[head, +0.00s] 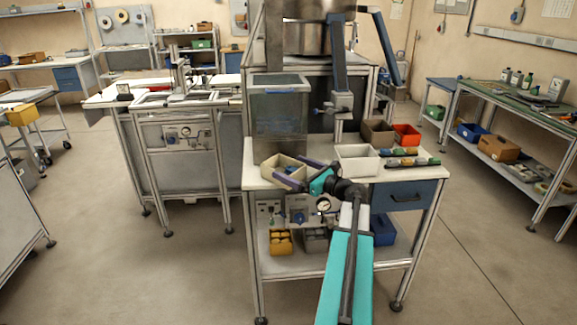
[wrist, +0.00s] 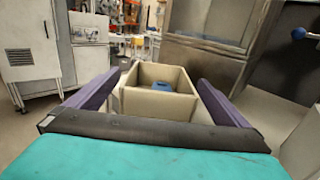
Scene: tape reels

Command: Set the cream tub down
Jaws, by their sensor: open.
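The cream tub (head: 283,168) sits upright at the left end of the white worktop (head: 330,182) in the head view. In the wrist view the tub (wrist: 158,104) is open-topped, with a small blue thing (wrist: 161,86) inside. My gripper (head: 288,168) reaches it from the right in the head view, with one purple finger along each side. In the wrist view my gripper (wrist: 158,80) is open, the fingers spread either side of the tub. I cannot tell whether either finger touches its walls. The tub's underside is hidden.
A white bin (head: 357,160), a brown bin (head: 377,132) and an orange-red bin (head: 406,134) stand to the right on the worktop. A clear-sided enclosure (head: 280,112) rises behind the tub.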

